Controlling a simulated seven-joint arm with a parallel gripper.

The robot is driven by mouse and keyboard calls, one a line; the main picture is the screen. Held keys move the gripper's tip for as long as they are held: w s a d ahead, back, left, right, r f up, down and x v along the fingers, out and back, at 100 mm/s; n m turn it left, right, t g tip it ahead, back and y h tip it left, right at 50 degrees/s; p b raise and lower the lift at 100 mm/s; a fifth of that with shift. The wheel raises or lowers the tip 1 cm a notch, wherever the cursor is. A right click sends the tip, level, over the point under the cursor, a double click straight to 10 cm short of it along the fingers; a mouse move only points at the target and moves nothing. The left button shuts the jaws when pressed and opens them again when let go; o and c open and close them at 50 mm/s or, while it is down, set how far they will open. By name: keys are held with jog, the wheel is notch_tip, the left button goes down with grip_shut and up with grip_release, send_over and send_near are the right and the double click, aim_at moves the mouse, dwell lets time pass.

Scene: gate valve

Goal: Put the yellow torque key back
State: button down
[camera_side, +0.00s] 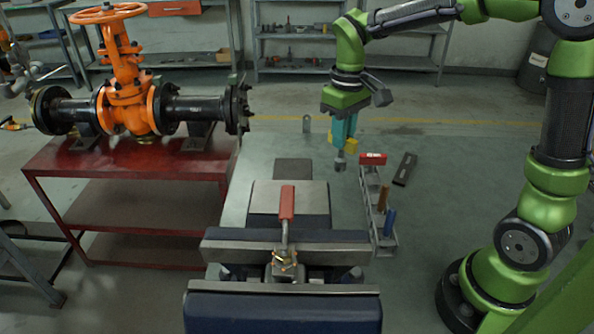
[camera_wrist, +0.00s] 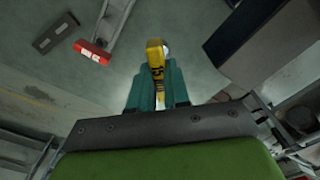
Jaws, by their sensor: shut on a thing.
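My gripper (camera_side: 342,132) has teal fingers and is shut on the yellow torque key (camera_side: 351,146). The key is held in the air just left of the far end of a narrow grey rack (camera_side: 391,240). A grey end piece shows below the fingers. In the wrist view the yellow key (camera_wrist: 155,56), with dark markings, sits between the teal fingers (camera_wrist: 158,88). The rack holds a red piece (camera_side: 372,158) at its far end, then a brown one (camera_side: 383,197) and a blue one (camera_side: 389,221). The rack's slots are too small to make out.
A dark bar (camera_side: 405,169) lies right of the rack. An orange gate valve (camera_side: 125,95) stands on a red table (camera_side: 130,160) at left.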

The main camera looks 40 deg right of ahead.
jog(key=s+d+f+m, duration=0.4)
jog(key=s+d+m, duration=0.1)
jog(key=d+m, duration=0.35)
jog(key=shift+m, duration=0.25)
jog(key=shift+f, duration=3.65)
jog(key=shift+f, duration=0.2)
jog(key=c, duration=1.1)
grip_release()
jog(key=shift+r, duration=0.15)
